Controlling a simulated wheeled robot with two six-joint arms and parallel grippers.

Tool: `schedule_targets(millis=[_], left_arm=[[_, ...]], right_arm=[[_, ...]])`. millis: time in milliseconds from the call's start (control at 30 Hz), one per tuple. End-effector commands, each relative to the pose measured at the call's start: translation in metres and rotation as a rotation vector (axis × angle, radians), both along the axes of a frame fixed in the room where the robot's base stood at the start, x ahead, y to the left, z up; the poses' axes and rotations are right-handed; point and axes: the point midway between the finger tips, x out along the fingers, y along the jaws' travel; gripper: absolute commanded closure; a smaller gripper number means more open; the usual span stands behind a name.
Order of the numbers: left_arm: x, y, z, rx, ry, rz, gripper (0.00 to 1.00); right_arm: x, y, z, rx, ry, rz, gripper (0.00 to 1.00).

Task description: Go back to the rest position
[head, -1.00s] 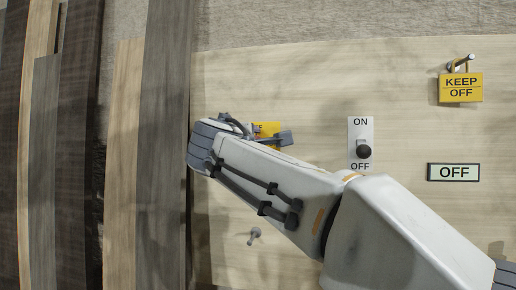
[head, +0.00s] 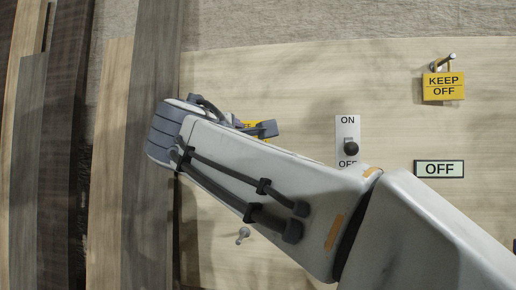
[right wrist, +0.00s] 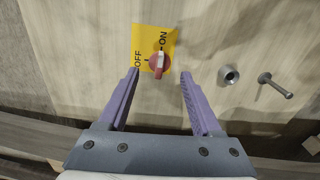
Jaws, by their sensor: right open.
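My right arm comes in from the lower right of the head view. My right gripper (right wrist: 160,76) is open and empty in the right wrist view, its two purple fingers apart. A yellow ON/OFF plate (right wrist: 150,40) with a red rotary knob (right wrist: 159,63) shows beyond and between the fingertips, on the pale wooden panel. In the head view my arm and gripper hide most of this yellow plate (head: 252,123). My left gripper is in neither view.
A lever switch with a black knob (head: 351,148), an OFF sign (head: 439,169) and a yellow KEEP OFF padlock (head: 443,86) on a hook are on the panel. A metal peg (right wrist: 275,85) and a round metal socket (right wrist: 229,75) stick out nearby. Dark planks (head: 150,120) stand at left.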

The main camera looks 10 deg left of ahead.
Motion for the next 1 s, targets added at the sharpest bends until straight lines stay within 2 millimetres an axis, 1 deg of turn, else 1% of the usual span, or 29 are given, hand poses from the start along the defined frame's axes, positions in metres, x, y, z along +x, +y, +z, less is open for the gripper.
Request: schedule_targets(millis=[133, 500, 567, 633, 667, 767, 800, 867, 900, 967, 1000], left_arm=[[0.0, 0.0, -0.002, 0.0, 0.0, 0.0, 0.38], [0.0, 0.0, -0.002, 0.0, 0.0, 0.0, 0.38], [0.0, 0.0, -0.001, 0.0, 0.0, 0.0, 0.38], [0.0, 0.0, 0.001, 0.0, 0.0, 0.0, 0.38], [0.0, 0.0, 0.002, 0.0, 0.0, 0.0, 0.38], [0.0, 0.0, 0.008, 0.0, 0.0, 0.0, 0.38], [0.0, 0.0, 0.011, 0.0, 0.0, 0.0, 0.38], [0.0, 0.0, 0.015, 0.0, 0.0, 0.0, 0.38], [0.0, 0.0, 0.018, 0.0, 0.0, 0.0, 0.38], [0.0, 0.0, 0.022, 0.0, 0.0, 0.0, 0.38], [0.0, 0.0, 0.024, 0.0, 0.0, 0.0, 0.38]], right_arm=[[-0.004, 0.0, 0.0, -0.001, 0.0, 0.0, 0.34], [-0.004, 0.0, 0.0, -0.001, 0.0, 0.0, 0.34], [-0.004, -0.001, -0.002, 0.0, 0.009, 0.001, 0.34], [-0.002, -0.003, -0.013, 0.007, 0.045, 0.007, 0.34], [-0.001, -0.004, -0.021, 0.01, 0.072, 0.009, 0.34], [0.0, -0.013, -0.066, 0.04, 0.216, 0.019, 0.34], [-0.002, -0.019, -0.091, 0.061, 0.294, 0.019, 0.34], [-0.01, -0.032, -0.131, 0.101, 0.42, 0.009, 0.34], [-0.018, -0.042, -0.159, 0.133, 0.507, -0.003, 0.34], [-0.034, -0.057, -0.198, 0.187, 0.635, -0.033, 0.34], [-0.047, -0.068, -0.224, 0.226, 0.719, -0.059, 0.34]])
